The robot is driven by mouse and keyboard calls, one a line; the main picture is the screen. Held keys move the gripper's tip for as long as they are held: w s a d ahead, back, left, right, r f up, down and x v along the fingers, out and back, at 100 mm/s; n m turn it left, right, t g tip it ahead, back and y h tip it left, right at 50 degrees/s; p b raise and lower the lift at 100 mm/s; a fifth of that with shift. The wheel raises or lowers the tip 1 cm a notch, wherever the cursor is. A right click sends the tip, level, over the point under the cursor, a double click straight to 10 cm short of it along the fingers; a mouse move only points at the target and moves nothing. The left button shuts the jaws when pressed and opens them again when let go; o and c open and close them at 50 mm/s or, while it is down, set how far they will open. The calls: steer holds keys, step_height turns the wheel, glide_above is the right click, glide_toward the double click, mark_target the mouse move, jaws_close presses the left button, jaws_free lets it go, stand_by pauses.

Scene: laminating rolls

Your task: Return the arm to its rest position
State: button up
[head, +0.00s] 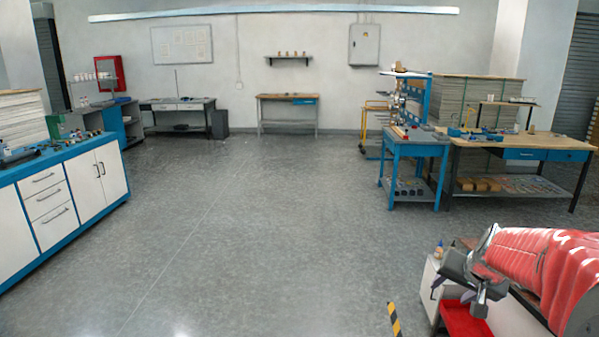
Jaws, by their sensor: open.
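My gripper (466,279) is at the lower right of the head view, dark grey, at the end of my arm in its pleated red sleeve. Its jaws are open and I see nothing held between them. In the picture it overlaps a white cabinet and a red tray (466,320); I cannot tell its exact height over them. The arm reaches in from the right edge, and its far end is out of view.
A blue bench (415,149) and wooden-topped table (540,143) stand behind; a blue-topped cabinet (60,198) is at left. The middle floor is clear.

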steer(key=s+a+r+n, duration=0.1)
steer(key=s+a+n, duration=0.2)
steer(key=s+a, duration=0.8)
steer(key=s+a+r+n+g+y, duration=0.1)
steer(key=s+a+n, duration=0.3)
steer(key=s+a, duration=0.6)
steer(key=s+r, duration=0.1)
steer(key=s, duration=0.3)
steer(key=shift+s+a+r, duration=0.15)
steer(key=shift+a+r, duration=0.1)
steer(key=shift+a, duration=0.15)
steer(key=shift+c, duration=0.4)
